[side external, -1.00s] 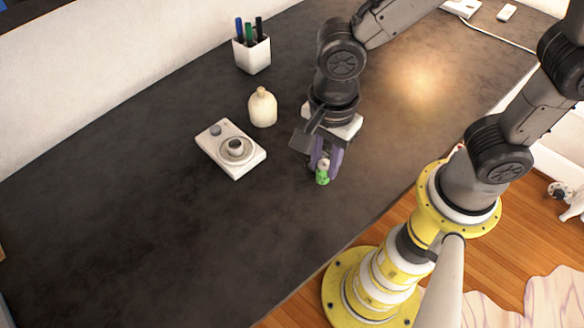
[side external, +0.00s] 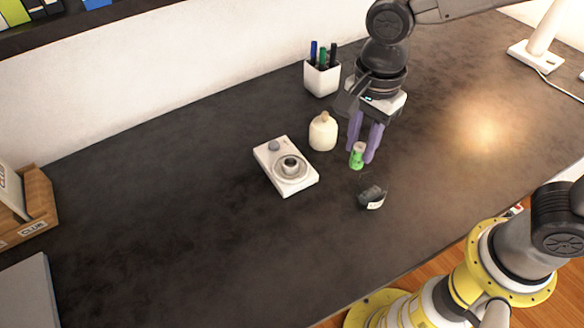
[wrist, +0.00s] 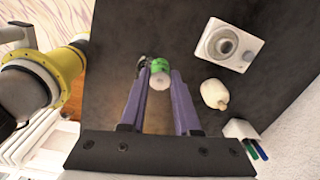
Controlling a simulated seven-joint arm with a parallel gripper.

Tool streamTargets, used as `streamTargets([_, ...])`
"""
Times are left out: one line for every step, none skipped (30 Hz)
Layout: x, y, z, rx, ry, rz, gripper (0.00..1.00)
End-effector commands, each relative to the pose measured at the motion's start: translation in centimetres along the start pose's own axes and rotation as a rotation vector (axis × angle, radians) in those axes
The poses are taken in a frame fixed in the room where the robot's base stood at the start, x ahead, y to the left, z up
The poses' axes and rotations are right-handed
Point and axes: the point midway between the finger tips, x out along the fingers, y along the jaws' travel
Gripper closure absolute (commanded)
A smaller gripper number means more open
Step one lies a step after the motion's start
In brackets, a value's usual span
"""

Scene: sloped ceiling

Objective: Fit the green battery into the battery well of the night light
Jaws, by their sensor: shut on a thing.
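The green battery (side external: 357,156), with a pale end, is between the purple fingers of my gripper (side external: 363,152), which is shut on it. It also shows at the fingertips (wrist: 160,68) in the wrist view (wrist: 158,65). In the side view it hangs roughly upright, apparently above the desk. The night light (side external: 271,157) is a white box lying on the desk to the left of my gripper, with a round ringed well (side external: 291,168) and a small grey knob (side external: 274,146). In the wrist view the night light (wrist: 243,58) is at upper right, its well dark inside.
A cream bottle-shaped object (side external: 323,133) stands between the night light and my gripper, slightly behind. A small dark-and-white object (side external: 372,197) lies in front of my gripper. A white pen cup (side external: 322,80) is at the back.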

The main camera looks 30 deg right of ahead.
Motion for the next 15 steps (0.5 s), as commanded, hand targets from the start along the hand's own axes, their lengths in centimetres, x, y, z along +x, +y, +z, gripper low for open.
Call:
streamTargets([0.1, -1.1, -0.8, 0.029, 0.001, 0.002, 1.0])
streamTargets([0.1, -1.6, -1.1, 0.041, 0.001, 0.002, 1.0])
streamTargets([0.3, -1.9, -1.4, 0.055, 0.002, 0.005, 1.0])
streamTargets([0.5, -2.1, -1.6, 0.062, 0.003, 0.007, 1.0])
streamTargets([0.7, -2.2, -1.8, 0.068, 0.004, 0.011, 1.0])
streamTargets([0.9, -2.6, -1.9, 0.073, 0.005, 0.014, 1.0])
streamTargets([1.1, -3.0, -1.9, 0.075, 0.005, 0.013, 1.0])
streamTargets([1.3, -3.4, -1.8, 0.076, 0.005, 0.013, 1.0])
streamTargets([1.7, -4.1, -1.6, 0.076, 0.005, 0.014, 1.0])
streamTargets([1.9, -4.7, -1.4, 0.076, 0.005, 0.013, 1.0])
streamTargets([2.2, -5.3, -1.2, 0.076, 0.005, 0.014, 1.0])
streamTargets([2.7, -6.2, -1.0, 0.076, 0.005, 0.014, 1.0])
streamTargets([3.0, -6.8, -0.8, 0.076, 0.005, 0.014, 1.0])
streamTargets([3.2, -7.4, -0.7, 0.075, 0.005, 0.014, 1.0])
streamTargets([3.6, -8.2, -0.5, 0.075, 0.005, 0.013, 1.0])
